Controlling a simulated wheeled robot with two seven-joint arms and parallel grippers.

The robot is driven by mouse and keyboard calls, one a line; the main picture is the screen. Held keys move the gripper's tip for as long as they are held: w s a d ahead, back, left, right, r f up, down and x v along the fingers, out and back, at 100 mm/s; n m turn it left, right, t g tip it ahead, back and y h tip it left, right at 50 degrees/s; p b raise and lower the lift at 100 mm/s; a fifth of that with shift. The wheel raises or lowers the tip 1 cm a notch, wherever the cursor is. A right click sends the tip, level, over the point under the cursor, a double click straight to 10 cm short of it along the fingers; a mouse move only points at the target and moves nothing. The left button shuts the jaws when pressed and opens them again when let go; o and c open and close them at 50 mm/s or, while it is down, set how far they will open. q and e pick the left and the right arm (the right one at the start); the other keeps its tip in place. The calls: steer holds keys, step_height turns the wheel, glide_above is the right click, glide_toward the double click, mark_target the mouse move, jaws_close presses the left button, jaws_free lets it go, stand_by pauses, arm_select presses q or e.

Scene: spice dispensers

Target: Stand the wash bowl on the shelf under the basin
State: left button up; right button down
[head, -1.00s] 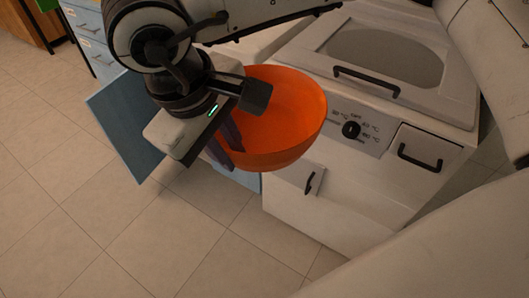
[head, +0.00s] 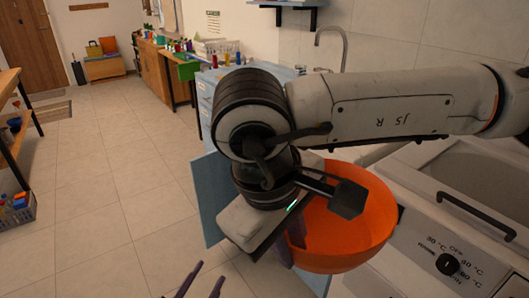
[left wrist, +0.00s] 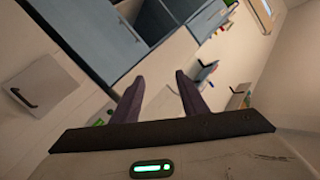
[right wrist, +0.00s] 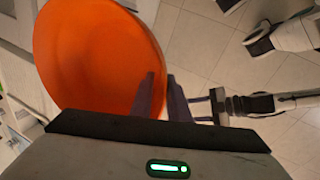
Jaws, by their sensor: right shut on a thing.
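The wash bowl (head: 355,225) is orange and hangs tilted in the head view, with my right gripper (head: 292,243) shut on its rim. The right wrist view shows the bowl (right wrist: 95,55) large, its edge at the fingers of my right gripper (right wrist: 163,85). My left gripper (head: 205,280) is open and empty at the bottom of the head view; its fingers (left wrist: 160,85) stand apart in the left wrist view. A tap (head: 335,45) rises behind my right arm, which hides the basin. Blue cabinetry with a dark opening (left wrist: 158,20) shows in the left wrist view; I cannot tell which shelf it holds.
A blue door panel (head: 208,195) stands open behind my right gripper. A white washing machine (head: 470,225) with a dial and handle is at the right. A wooden bench (head: 165,70) and blue drawers are further back. The tiled floor (head: 110,200) at left is clear.

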arm_select(q)
steer(key=w+d+r+m+h, duration=0.4)
steer(key=r+m+h, duration=0.1)
steer(key=r+m, duration=0.25)
steer(key=w+d+r+m+h, duration=0.4)
steer(key=d+r+m, duration=0.15)
steer(key=r, duration=0.35)
steer(key=w+d+r+m+g+h, duration=0.1)
steer(key=d+r+m+g+h, duration=0.55)
steer(key=m, duration=0.65)
steer(key=m+g+y, duration=0.7)
steer(key=m+g, duration=0.4)
steer(key=m, duration=0.4)
glide_toward(331, 182)
step_height(331, 182, up, 3)
steer(key=w+a, duration=0.1)
steer(key=a, duration=0.2)
steer(key=y, duration=0.2)
steer(key=shift+m, duration=0.5)
steer(key=x, duration=1.1)
steer(key=shift+r, duration=0.1)
